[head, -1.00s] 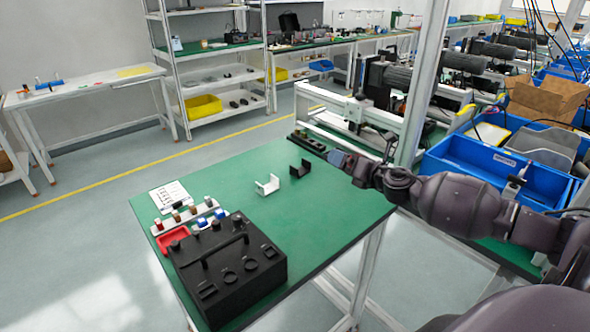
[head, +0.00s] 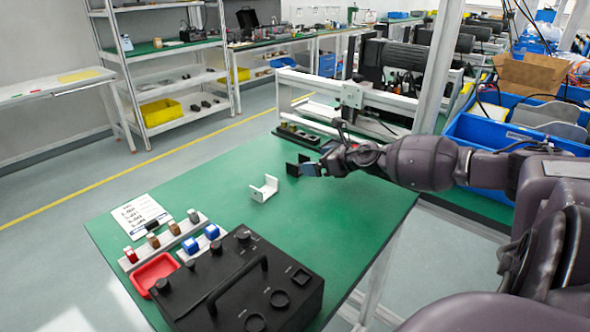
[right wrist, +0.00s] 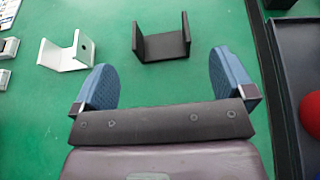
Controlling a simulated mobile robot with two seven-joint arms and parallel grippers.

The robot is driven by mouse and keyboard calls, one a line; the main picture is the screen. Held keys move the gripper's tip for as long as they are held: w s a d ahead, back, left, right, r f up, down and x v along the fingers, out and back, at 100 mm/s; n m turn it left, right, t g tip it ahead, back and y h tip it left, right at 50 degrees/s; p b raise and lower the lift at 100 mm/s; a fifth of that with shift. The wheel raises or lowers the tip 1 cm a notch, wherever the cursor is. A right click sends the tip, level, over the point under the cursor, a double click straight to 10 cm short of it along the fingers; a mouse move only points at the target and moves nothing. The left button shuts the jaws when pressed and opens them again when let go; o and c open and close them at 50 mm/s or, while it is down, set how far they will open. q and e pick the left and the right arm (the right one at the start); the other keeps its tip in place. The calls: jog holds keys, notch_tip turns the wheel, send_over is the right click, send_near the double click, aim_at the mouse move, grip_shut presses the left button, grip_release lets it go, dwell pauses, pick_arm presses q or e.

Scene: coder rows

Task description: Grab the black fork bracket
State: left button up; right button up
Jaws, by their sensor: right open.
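The black fork bracket (head: 293,168), a U-shaped piece with two upright walls, stands on the green table (head: 210,192). It also shows in the right wrist view (right wrist: 162,46), just beyond the fingers and roughly centred between them. My right gripper (head: 311,169) is open and empty beside the bracket, on its right in the head view. Its blue fingers (right wrist: 162,75) are spread wide, and I see no contact with the bracket. In the head view the gripper partly hides the bracket. My left gripper is not in view.
A white fork bracket (head: 264,188) stands to the left of the black one. A black tray (head: 298,136) lies behind. A black case (head: 240,285), a red tray (head: 153,272) and a row of small parts occupy the near left. The table's right front is clear.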

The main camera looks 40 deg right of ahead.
aim_at(298, 162)
jog(key=shift+x, duration=1)
jog(key=shift+w+f+b, duration=0.2)
jog(key=shift+w+b, duration=0.15)
jog(key=b+x, duration=0.1)
jog(key=x, duration=0.3)
jog(key=shift+s+f, duration=0.15)
jog(key=shift+w+a+f+b, duration=0.1)
jog(key=shift+w+b, duration=0.25)
jog(key=shift+w, duration=0.25)
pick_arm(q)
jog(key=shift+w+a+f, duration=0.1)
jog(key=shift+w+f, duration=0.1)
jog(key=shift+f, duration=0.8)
pick_arm(e)
jog(key=shift+c, duration=0.3)
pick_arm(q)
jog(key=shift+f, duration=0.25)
pick_arm(e)
jog(key=c, duration=0.9)
